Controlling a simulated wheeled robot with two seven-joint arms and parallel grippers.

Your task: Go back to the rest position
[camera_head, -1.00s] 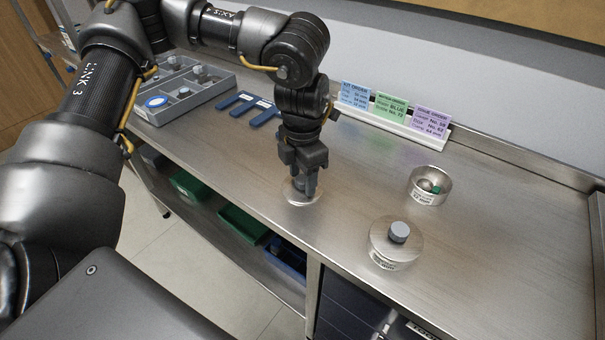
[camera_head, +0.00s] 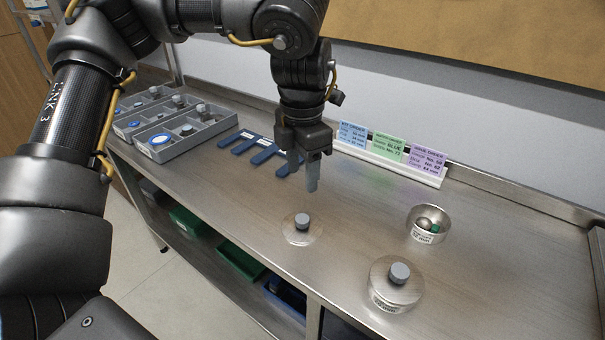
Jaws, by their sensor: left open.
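My left gripper (camera_head: 303,173) hangs above the steel bench, fingers pointing down, open and empty. Below it, and apart from it, a flat clear or shiny disc with a grey knob (camera_head: 302,222) lies on the bench. A round metal tin with a grey knob on top (camera_head: 396,285) stands nearer the front right. My right gripper is not in view.
Grey compartment trays (camera_head: 170,135) stand at the back left, with blue flat tools (camera_head: 245,146) beside them. Three order cards (camera_head: 388,148) stand in a white rail along the back. Green bins (camera_head: 240,258) sit on a lower shelf. The right middle of the bench (camera_head: 350,205) is clear.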

